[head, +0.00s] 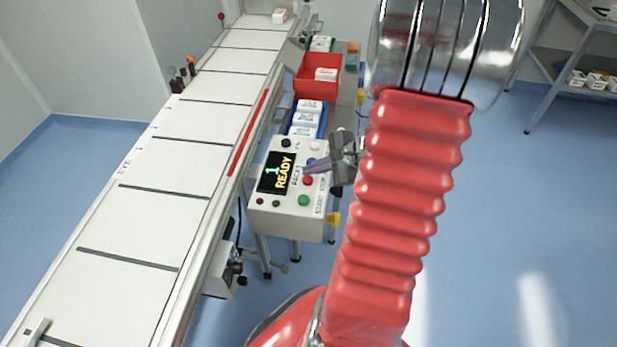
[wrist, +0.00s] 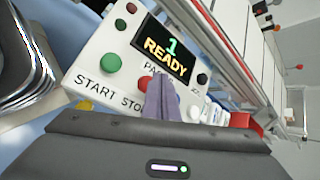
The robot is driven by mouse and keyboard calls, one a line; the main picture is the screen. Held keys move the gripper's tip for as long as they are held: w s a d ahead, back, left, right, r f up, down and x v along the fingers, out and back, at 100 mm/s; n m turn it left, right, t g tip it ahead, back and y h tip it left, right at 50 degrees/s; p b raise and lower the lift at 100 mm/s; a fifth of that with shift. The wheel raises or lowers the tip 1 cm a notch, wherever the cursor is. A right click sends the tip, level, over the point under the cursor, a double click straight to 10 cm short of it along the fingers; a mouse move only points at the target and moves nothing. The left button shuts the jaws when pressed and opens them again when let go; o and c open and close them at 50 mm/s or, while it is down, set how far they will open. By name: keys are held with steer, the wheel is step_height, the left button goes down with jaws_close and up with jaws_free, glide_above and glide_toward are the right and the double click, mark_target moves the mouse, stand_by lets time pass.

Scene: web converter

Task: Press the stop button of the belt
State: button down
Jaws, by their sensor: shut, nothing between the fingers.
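The control box (head: 285,222) stands beside the belt (head: 165,165). Its display (head: 276,173) reads "1 READY". The red stop button (head: 308,181) sits between the green start button (head: 303,200) and other controls. My gripper (head: 307,169) is shut and empty. Its fingertips, also in the wrist view (wrist: 158,78), are over the panel right beside the stop button. I cannot tell whether they touch the panel.
A black knob (wrist: 202,78) is on the panel to the right of my fingers. Behind the box are blue bins with white packs and a red bin (head: 316,85). A white pack (head: 279,16) sits at the belt's far end.

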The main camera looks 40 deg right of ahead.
mark_target(312, 180)
steer(key=shift+r, duration=0.15)
steer(key=shift+r, duration=2.35)
steer(key=shift+s, duration=0.1)
